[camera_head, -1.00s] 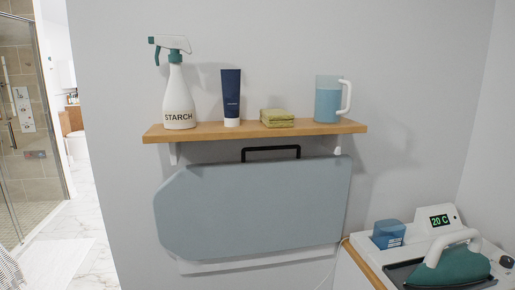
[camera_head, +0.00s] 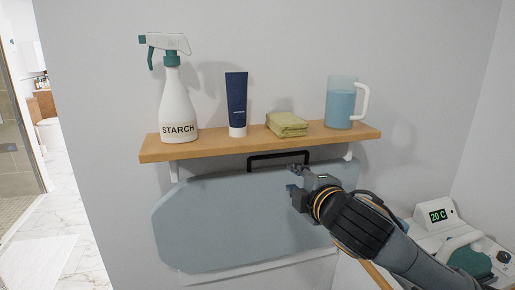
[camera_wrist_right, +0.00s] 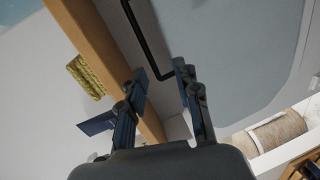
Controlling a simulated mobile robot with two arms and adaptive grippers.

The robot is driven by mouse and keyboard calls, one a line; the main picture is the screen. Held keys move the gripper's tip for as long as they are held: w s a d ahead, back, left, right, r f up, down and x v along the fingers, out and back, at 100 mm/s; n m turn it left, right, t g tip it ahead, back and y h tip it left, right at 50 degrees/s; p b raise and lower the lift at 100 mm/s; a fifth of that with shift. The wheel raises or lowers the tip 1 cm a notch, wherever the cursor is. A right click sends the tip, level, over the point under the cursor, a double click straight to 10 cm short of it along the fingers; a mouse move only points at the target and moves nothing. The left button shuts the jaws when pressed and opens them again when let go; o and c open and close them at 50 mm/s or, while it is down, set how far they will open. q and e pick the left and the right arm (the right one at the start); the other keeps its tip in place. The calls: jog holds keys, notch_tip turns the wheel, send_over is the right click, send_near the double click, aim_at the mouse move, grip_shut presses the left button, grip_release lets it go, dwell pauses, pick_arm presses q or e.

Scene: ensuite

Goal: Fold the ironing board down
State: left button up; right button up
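The ironing board (camera_head: 235,215) is a blue-grey panel folded up flat against the wall, below a wooden shelf. Its black handle (camera_head: 262,158) stands at the board's top edge, just under the shelf. My right gripper (camera_head: 291,179) is in front of the board's upper right part, a little below and to the right of the handle. In the right wrist view its fingers (camera_wrist_right: 160,72) are apart with nothing between them. The handle (camera_wrist_right: 147,42) lies beyond the fingertips there, and the board (camera_wrist_right: 225,60) fills the upper right. My left gripper is not in view.
An iron station (camera_head: 440,217) stands at the right.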

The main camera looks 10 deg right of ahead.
aim_at(274, 157)
jog(key=shift+n+t, duration=0.3)
jog(key=shift+n, duration=0.1)
jog(key=w+b, duration=0.1)
jog(key=w, duration=0.2)
jog(key=w+b, duration=0.1)
jog(key=w, duration=0.3)
jog(key=w+a+b, duration=0.1)
jog(key=w, duration=0.2)
jog(key=shift+w+r+b, duration=0.15)
jog(key=shift+w+b, duration=0.2)
jog(key=shift+b, duration=0.05)
jog(key=shift+w, duration=0.55)
grip_shut()
